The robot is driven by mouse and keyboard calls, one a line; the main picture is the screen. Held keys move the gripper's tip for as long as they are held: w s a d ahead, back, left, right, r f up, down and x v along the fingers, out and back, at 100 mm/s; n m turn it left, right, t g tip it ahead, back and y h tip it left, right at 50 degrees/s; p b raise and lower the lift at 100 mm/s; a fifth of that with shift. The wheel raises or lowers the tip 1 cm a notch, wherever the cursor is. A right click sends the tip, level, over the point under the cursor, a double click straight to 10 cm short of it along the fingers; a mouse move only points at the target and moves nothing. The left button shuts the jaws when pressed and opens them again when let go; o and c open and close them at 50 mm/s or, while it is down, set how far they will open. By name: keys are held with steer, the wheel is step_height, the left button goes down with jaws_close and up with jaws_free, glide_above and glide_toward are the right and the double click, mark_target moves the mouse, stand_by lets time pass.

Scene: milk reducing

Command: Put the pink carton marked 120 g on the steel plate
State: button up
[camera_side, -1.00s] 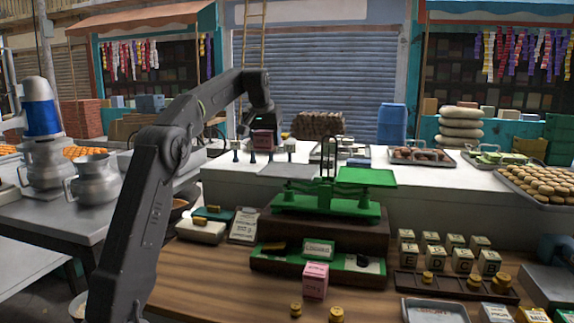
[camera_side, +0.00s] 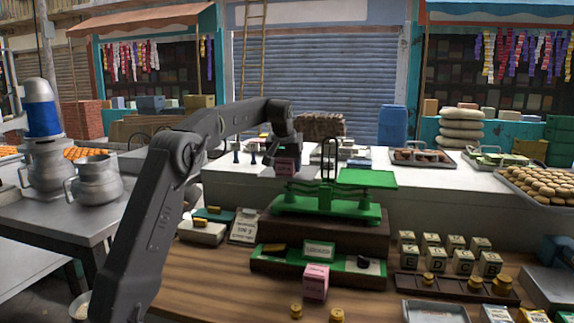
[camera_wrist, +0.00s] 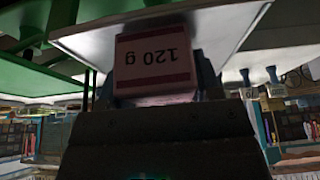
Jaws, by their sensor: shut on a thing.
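My gripper (camera_side: 286,152) is shut on the pink carton marked 120 g (camera_side: 286,167), at the left side of the green balance scale (camera_side: 326,203). In the wrist view the carton (camera_wrist: 154,55) sits between the fingers of my gripper (camera_wrist: 155,82), its "120 g" label upside down in the picture. The pale steel plate (camera_wrist: 232,28) spreads behind the carton in the wrist view. In the side view the plate is hard to make out around the carton. I cannot tell whether the carton touches the plate.
The scale's green pan (camera_side: 367,178) is empty on the right. Another pink carton (camera_side: 315,283) stands on the wooden table in front, near small brass weights (camera_side: 336,315). Lettered blocks (camera_side: 447,252) stand at right. Several blue-topped pegs stand behind the scale's left side.

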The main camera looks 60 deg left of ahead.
steer(key=shift+f, duration=0.1)
steer(key=o, duration=1)
steer(key=v, duration=1.2)
steer(key=s+d+m, duration=0.2)
steer(key=d, duration=0.7)
steer(key=s+d+f+m+t+h, duration=0.1)
steer(key=s+d+f+m, duration=0.1)
steer(key=s+d, duration=0.6)
steer(key=s+d+f+m, duration=0.1)
steer(key=s+d+f, duration=0.3)
steer(key=s+f, duration=0.1)
steer(key=s+d+f+m+t+h, duration=0.1)
steer(key=s+d+f+m, duration=0.1)
steer(key=s+d+f, duration=0.3)
steer(key=s+d+f+m+h, duration=0.1)
steer(key=s+d+f+m, duration=0.1)
steer(key=s+d+f, duration=0.3)
steer(key=shift+f, duration=0.8)
